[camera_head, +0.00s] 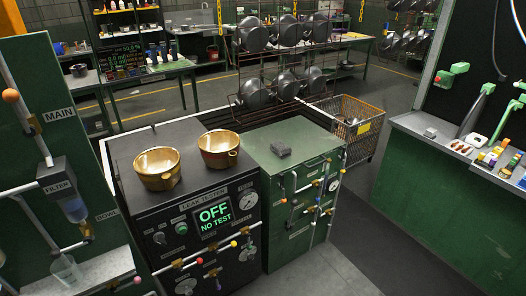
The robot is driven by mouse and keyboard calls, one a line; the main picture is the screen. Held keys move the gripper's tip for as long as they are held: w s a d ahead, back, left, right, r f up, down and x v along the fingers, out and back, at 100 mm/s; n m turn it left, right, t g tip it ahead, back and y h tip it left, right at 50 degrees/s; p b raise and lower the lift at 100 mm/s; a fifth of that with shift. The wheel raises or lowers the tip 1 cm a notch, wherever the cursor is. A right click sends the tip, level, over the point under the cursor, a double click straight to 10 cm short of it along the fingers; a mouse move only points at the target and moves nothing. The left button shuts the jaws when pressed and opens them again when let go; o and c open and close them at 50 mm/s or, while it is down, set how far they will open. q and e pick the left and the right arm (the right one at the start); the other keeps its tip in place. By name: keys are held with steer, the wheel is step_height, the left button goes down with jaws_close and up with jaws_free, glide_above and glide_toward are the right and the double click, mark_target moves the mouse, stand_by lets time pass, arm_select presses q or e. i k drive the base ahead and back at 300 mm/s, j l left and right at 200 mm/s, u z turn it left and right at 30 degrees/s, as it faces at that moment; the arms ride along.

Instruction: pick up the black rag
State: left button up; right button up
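A small dark grey block-like item (281,150) lies on top of the green cabinet (262,137), right of the leak tester; it may be the black rag, but it is too small to tell. A second small grey item (430,132) lies on the left end of the right counter. No other black cloth is clear to me. Neither of my grippers shows in this view.
Two brass pots (157,168) (219,148) stand on the black leak tester (190,215), whose display reads "OFF NO TEST". A rack of hanging pots (287,62) and a wire basket (350,125) stand behind. Bare floor (350,240) lies between the cabinet and the right counter (440,190).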

mark_target(278, 148)
steer(key=i+l+u, duration=0.7)
steer(key=i, duration=0.15)
steer(key=j, duration=0.1)
